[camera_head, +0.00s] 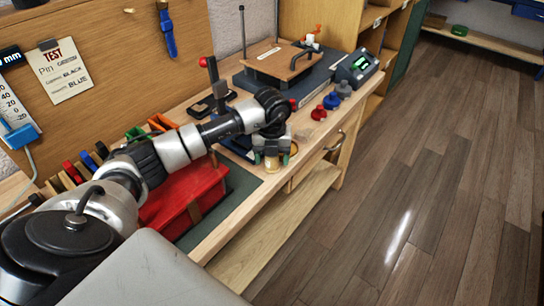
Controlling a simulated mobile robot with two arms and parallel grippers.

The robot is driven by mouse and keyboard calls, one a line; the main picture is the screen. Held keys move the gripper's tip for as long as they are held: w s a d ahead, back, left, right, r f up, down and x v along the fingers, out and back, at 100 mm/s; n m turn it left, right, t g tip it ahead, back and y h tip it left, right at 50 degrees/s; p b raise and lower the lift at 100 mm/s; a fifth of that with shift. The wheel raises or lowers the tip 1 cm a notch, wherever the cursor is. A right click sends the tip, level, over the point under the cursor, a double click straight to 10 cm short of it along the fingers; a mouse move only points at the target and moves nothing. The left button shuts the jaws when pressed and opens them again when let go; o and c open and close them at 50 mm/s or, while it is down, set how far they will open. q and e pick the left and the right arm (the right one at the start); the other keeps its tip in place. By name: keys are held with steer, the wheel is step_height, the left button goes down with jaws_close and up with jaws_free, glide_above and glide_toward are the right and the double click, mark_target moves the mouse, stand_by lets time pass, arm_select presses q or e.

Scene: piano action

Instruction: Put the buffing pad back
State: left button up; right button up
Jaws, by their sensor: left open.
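My left arm reaches in from the left over the workbench (232,230). My left gripper (271,158) points down near the bench's front edge. Its fingers are apart, one on each side of a small cream and tan round piece (271,163). This may be the buffing pad, but it is too small to be sure. I cannot tell whether the fingers touch it. The gripper hides part of a dark blue item behind it. My right gripper is not in view.
A red case (183,197) lies on a green mat under my arm. Red, blue and grey knobbed pieces (331,101) stand right of the gripper. The floor at right is clear.

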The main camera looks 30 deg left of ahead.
arm_select(q)
step_height(320, 180, up, 12)
steer(key=shift+f+b, duration=0.1)
steer(key=shift+b, duration=0.2)
stand_by(0.5)
